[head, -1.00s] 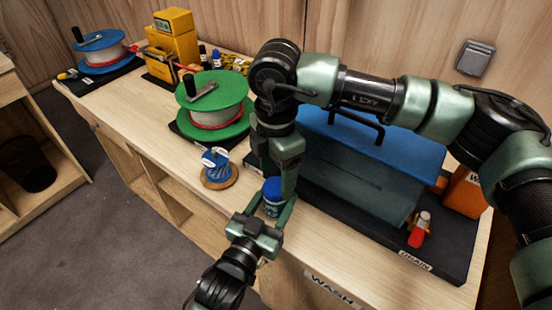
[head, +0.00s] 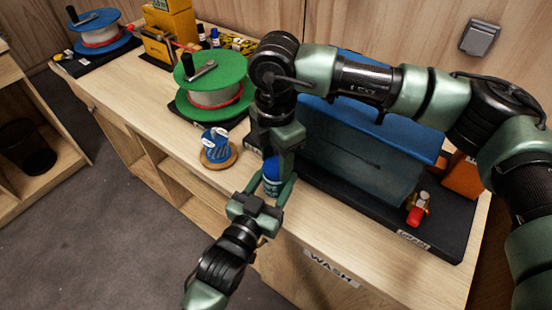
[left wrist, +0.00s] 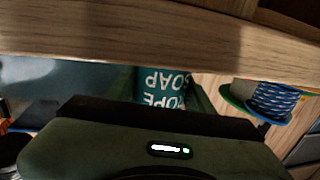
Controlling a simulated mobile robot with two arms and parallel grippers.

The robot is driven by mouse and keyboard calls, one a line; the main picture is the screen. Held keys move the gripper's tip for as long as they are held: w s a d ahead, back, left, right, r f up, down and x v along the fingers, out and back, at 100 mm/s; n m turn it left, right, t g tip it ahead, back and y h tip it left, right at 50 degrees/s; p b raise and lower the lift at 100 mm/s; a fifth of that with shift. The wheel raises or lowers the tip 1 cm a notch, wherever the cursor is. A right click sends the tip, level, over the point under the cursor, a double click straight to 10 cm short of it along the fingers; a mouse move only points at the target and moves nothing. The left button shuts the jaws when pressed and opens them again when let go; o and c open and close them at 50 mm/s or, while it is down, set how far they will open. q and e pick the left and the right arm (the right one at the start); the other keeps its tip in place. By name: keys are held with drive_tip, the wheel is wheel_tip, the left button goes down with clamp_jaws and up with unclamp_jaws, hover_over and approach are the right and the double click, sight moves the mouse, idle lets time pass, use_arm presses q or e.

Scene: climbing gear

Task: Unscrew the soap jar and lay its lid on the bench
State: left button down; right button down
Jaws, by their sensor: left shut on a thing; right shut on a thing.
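The blue lid (head: 271,167) is at the top of the jar. My right gripper (head: 275,159) points down from above and is shut on the lid, hiding much of it. I cannot see whether a gap exists between lid and jar.
A blue rope spool (head: 217,149) stands left of the jar, with a green reel (head: 215,84) behind it. A blue-lidded tank (head: 365,165) on a black mat stands to the right, with a red-tipped item (head: 416,214). Bare bench (head: 340,230) lies in front of the mat.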

drive_tip(key=n, duration=0.3)
drive_tip(key=shift+n, duration=0.3)
drive_tip(key=n, duration=1.6)
drive_tip(key=shift+r, duration=0.1)
drive_tip(key=n, duration=3.3)
drive_tip(key=shift+r+n, duration=0.1)
drive_tip(key=shift+n, duration=0.3)
